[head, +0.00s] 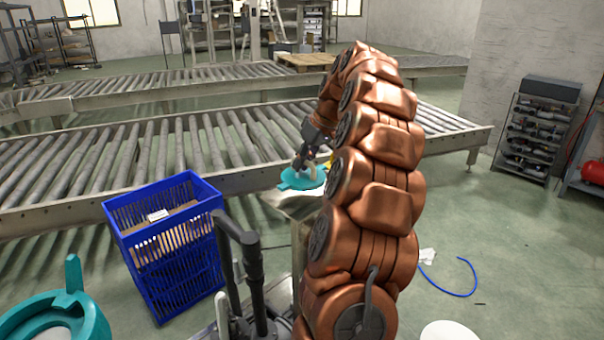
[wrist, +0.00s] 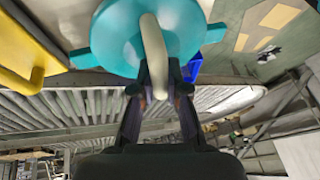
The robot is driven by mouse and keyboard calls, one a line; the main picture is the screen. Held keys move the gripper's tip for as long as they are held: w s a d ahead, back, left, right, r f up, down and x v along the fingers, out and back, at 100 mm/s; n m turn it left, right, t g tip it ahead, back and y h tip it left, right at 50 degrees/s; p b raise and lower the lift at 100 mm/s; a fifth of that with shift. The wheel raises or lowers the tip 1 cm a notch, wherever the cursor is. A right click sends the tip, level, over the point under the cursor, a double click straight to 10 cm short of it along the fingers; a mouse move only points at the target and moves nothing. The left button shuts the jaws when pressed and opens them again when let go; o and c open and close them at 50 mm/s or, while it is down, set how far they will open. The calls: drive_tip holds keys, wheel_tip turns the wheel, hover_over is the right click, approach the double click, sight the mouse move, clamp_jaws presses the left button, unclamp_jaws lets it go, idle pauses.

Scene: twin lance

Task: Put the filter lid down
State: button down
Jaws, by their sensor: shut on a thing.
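The filter lid (head: 292,184) is a teal disc with side tabs and a cream arched handle. It also fills the top of the wrist view (wrist: 112,38). My gripper (wrist: 158,78) is shut on the lid's handle (wrist: 152,38). In the head view my gripper (head: 307,160) is beyond my copper arm, with the lid roughly level below it. The lid is over a small pale stand (head: 290,203); I cannot tell whether it touches. My arm hides part of the stand and the lid's right side.
A blue slatted crate (head: 165,240) with a box inside stands left of the stand. Roller conveyors (head: 150,150) run behind. A teal ring-shaped thing (head: 85,318) is at bottom left. A yellow handle-like thing (wrist: 22,55) is beside the lid. A blue hose (head: 450,292) lies on the floor.

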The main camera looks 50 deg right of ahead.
sight(302, 174)
drive_tip(key=shift+f+p, duration=0.5)
drive_tip(key=shift+f, duration=1.25)
drive_tip(key=shift+f, duration=0.2)
drive_tip(key=c, duration=1.2)
unclamp_jaws()
drive_tip(key=shift+r, duration=0.2)
drive_tip(key=b+v, duration=0.1)
drive_tip(key=v, duration=0.9)
drive_tip(key=shift+d+r+b, duration=0.1)
drive_tip(key=shift+r+b, duration=0.1)
drive_tip(key=shift+b, duration=0.15)
drive_tip(key=shift+v, duration=0.8)
